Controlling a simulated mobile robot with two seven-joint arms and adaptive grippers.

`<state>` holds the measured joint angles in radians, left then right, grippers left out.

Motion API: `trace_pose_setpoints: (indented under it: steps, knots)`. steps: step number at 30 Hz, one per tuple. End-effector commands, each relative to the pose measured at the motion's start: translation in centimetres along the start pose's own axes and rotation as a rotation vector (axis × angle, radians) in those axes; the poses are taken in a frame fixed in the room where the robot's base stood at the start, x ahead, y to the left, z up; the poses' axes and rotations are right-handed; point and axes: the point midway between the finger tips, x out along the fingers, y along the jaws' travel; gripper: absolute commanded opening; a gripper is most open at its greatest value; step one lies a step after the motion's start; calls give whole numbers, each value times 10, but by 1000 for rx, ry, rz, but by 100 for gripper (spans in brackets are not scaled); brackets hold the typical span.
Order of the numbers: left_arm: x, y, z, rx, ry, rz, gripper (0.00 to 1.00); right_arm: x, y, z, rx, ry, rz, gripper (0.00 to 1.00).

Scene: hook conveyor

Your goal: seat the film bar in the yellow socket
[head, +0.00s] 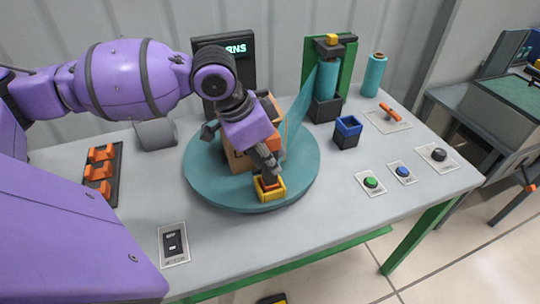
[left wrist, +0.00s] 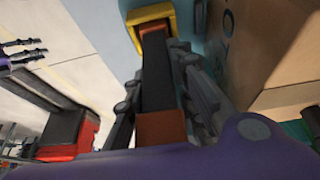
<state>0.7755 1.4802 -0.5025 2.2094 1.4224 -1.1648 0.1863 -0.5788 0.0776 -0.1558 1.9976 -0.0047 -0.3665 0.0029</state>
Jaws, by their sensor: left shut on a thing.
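The film bar is dark with orange ends; its upper orange end (head: 273,142) shows beside my left gripper (head: 266,160), which is shut on it. In the left wrist view the bar's dark middle (left wrist: 157,75) runs between the fingers. The yellow socket (head: 264,197) stands near the front edge of the teal turntable (head: 205,178). It also shows in the left wrist view (left wrist: 133,17). The bar's lower end is at the socket's opening; I cannot tell how deep. My right gripper (left wrist: 26,50) seems open and empty in the left wrist view.
A brown box (head: 238,158) stands on the turntable behind my gripper. Teal film (head: 300,115) stretches from a roll (head: 328,78) on a green stand. A blue-rimmed bin (head: 347,133), buttons (head: 371,183) and an orange-part rack (head: 100,170) surround it. The front table is mostly clear.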

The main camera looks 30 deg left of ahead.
Motion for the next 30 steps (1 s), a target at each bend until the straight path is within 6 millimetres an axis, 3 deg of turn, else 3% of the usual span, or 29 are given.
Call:
trace_pose_setpoints:
  steps: [4, 5, 10, 23, 30]
  knots:
    - [0, 0, -1, 0, 1, 0, 0, 2, -1, -3, -1, 6, -1, 40]
    - [0, 0, -1, 0, 1, 0, 26, 2, -1, -4, -1, 7, -2, 40]
    - [-1, 0, -1, 0, 2, 0, 46, 4, -1, -8, -2, 15, -3, 40]
    - [-5, 0, 0, 0, 0, 0, 46, 2, 0, -2, -2, 2, -2, 40]
    - [-47, -2, 0, 0, -1, -7, 46, 2, -1, -4, -1, 6, -2, 40]
